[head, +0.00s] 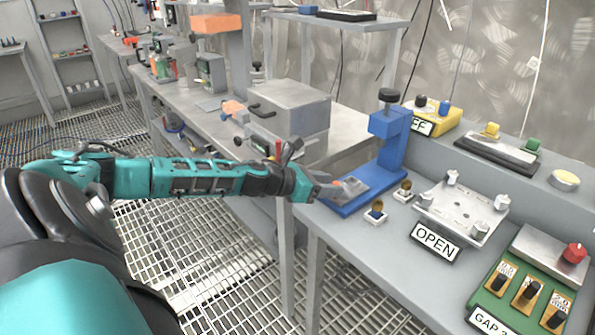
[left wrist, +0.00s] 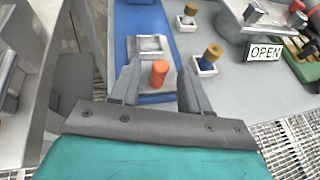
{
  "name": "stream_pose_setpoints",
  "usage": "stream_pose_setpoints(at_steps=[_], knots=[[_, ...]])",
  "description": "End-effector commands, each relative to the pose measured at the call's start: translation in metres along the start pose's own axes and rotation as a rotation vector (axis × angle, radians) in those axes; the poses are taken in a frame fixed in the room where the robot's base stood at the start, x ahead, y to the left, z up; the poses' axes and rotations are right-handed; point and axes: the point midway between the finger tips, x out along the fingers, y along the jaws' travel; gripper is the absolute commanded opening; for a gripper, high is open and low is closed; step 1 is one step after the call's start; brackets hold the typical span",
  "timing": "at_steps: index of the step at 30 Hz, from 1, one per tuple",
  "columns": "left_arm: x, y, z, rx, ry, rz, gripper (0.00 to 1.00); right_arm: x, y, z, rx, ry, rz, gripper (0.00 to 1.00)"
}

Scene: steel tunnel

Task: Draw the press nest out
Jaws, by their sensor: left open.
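The blue press (head: 386,150) stands on the grey bench, with a black knob on top and a long blue base. The press nest (head: 352,186) is a grey metal slide on that base. It also shows in the left wrist view (left wrist: 150,45), with an upright orange peg (left wrist: 159,72) at its near end. My left gripper (head: 328,188) is at the front end of the base. In the left wrist view its open fingers (left wrist: 158,78) stand on either side of the peg, with gaps visible. The right gripper is not in view.
Two small white holders with brown-topped pegs (head: 376,212) stand right of the press base. Beyond them are a metal plate fixture (head: 463,211), an OPEN sign (head: 435,243) and a green switch box (head: 525,290). A grey metal box (head: 289,108) stands behind my left forearm.

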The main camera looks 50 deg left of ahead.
Motion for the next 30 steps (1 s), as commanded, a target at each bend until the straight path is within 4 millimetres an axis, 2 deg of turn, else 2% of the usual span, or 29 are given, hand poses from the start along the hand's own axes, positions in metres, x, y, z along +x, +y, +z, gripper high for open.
stream_pose_setpoints(at_steps=[6, 13, 19, 30], knots=[[-0.021, 0.000, -0.004, 0.000, 0.004, 0.000, 0.46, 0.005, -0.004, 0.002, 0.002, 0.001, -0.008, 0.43], [-0.037, 0.000, -0.004, -0.005, 0.004, 0.001, 0.46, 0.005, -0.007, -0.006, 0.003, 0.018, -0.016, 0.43], [-0.049, -0.001, -0.003, 0.000, 0.004, -0.001, 0.46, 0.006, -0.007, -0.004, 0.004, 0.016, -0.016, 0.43], [-0.073, -0.001, -0.001, -0.004, 0.004, -0.002, 0.46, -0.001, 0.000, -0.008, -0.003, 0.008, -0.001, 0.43]])
